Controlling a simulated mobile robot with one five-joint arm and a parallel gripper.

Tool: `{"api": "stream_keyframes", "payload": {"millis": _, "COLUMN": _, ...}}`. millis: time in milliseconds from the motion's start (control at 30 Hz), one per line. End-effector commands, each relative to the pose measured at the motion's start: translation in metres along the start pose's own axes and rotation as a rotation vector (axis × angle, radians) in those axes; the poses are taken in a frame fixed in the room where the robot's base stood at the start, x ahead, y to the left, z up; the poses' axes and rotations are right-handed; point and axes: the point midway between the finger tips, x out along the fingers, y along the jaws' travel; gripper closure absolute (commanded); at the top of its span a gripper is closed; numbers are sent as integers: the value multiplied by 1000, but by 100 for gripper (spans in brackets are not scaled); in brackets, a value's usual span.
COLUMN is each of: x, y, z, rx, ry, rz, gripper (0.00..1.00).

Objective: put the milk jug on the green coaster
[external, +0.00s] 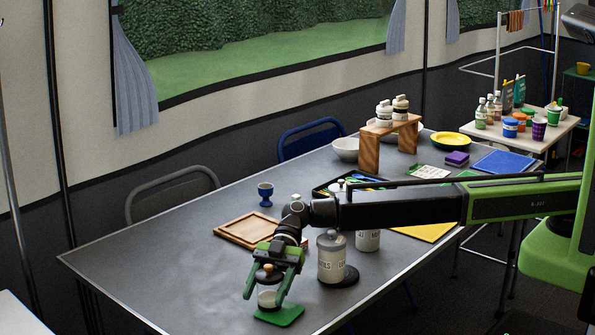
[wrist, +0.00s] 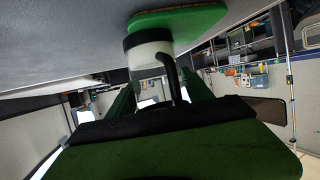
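The milk jug (external: 267,295) is a small pale jug with a dark lid, near the table's front edge. In the wrist view the jug (wrist: 147,50) shows a white body and a dark handle. The green coaster (external: 288,317) lies at the jug's base; it also shows in the wrist view (wrist: 205,18). The jug stands upright toward one edge of the coaster; whether it touches is unclear. My gripper (external: 264,298) points down with its green fingers apart, one on each side of the jug. The fingers (wrist: 158,78) appear open around it.
A lidded canister (external: 331,258) stands close right of my gripper, with another (external: 367,240) behind it. A wooden tray (external: 247,230) and a blue egg cup (external: 265,194) are farther back. The table's left part (external: 150,255) is clear.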

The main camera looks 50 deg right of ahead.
Motion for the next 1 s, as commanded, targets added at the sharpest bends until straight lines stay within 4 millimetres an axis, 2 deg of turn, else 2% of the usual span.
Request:
{"api": "stream_keyframes", "payload": {"millis": 33, "x": 0, "y": 0, "z": 0, "rx": 0, "ry": 0, "rz": 0, "gripper": 33}}
{"api": "stream_keyframes", "payload": {"millis": 100, "x": 0, "y": 0, "z": 0, "rx": 0, "ry": 0, "rz": 0, "gripper": 25}}
{"api": "stream_keyframes", "payload": {"millis": 467, "x": -6, "y": 0, "z": -5, "rx": 0, "ry": 0, "rz": 1, "gripper": 25}}
{"api": "stream_keyframes", "payload": {"millis": 567, "x": -25, "y": 0, "z": -6, "rx": 1, "ry": 0, "rz": 3, "gripper": 25}}
{"api": "stream_keyframes", "payload": {"millis": 800, "x": -86, "y": -1, "z": -7, "rx": 2, "ry": 0, "rz": 3, "gripper": 25}}
{"api": "stream_keyframes", "payload": {"millis": 1000, "x": -116, "y": 0, "z": -5, "rx": 0, "ry": 0, "rz": 1, "gripper": 25}}
